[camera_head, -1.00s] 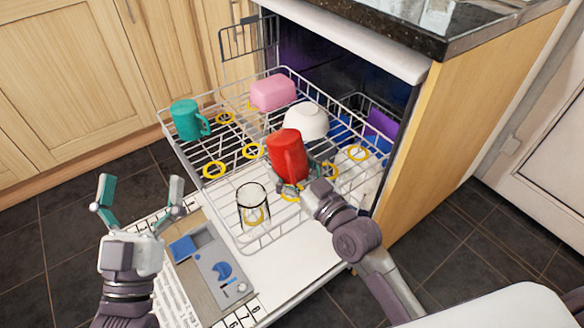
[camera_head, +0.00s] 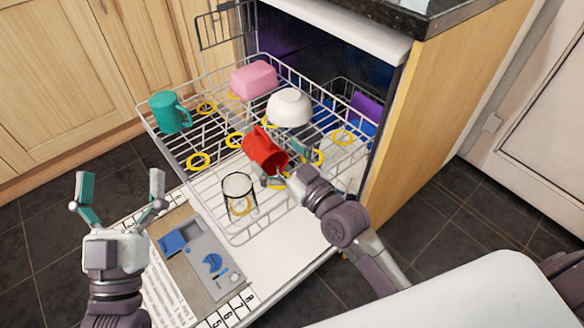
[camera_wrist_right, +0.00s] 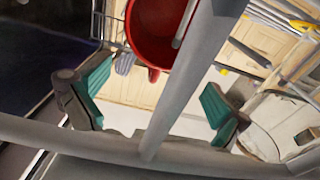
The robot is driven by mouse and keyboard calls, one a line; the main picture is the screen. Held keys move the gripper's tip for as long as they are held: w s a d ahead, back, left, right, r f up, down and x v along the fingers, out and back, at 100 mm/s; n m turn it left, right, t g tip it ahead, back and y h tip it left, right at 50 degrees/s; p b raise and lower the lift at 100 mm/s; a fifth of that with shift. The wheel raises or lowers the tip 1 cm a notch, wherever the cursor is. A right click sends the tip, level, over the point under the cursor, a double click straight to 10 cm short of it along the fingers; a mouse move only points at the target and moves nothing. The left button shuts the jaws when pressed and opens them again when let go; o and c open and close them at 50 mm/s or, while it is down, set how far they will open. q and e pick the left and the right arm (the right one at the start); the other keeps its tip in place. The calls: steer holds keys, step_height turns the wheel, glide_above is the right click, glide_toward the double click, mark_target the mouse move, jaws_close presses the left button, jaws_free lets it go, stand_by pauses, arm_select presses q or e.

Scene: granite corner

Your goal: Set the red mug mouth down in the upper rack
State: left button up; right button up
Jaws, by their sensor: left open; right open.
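The red mug (camera_head: 262,148) is in the upper rack (camera_head: 222,222), tipped well over to the upper left. In the right wrist view the red mug (camera_wrist_right: 158,50) shows its open mouth and inside toward my gripper. My right gripper (camera_head: 289,162) is open at the mug's lower right. In the right wrist view its teal finger pads (camera_wrist_right: 152,98) stand apart and the mug is beyond them, not clamped. Whether a finger touches it, I cannot tell. My left gripper (camera_head: 118,200) is open and empty, left of the rack.
A teal mug (camera_head: 168,113), pink block-shaped container (camera_head: 253,79), white bowl (camera_head: 288,107) and clear glass (camera_head: 239,193) stand in the rack. Several yellow rings (camera_head: 198,161) mark its floor. The open door (camera_head: 275,262) lies below; the counter (camera_head: 425,18) overhangs at upper right.

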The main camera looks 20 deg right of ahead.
steer(key=shift+g, duration=0.6)
steer(key=f, duration=0.1)
steer(key=s+f, duration=0.1)
steer(key=f, duration=0.1)
steer(key=s+f, duration=0.1)
steer(key=f, duration=0.1)
steer(key=shift+d+f, duration=0.1)
steer(key=shift+d, duration=0.05)
arm_select(q)
steer(key=shift+w+d+f, duration=0.2)
steer(key=shift+w+d, duration=0.05)
arm_select(e)
steer(key=s+d+r+t, duration=0.1)
steer(key=s+d+r, duration=0.3)
steer(key=s, duration=0.5)
steer(key=shift+d+r, duration=0.15)
steer(key=shift+r, duration=0.05)
steer(key=shift+s, duration=0.1)
arm_select(q)
steer(key=shift+w+p, duration=0.1)
steer(key=shift+p, duration=0.2)
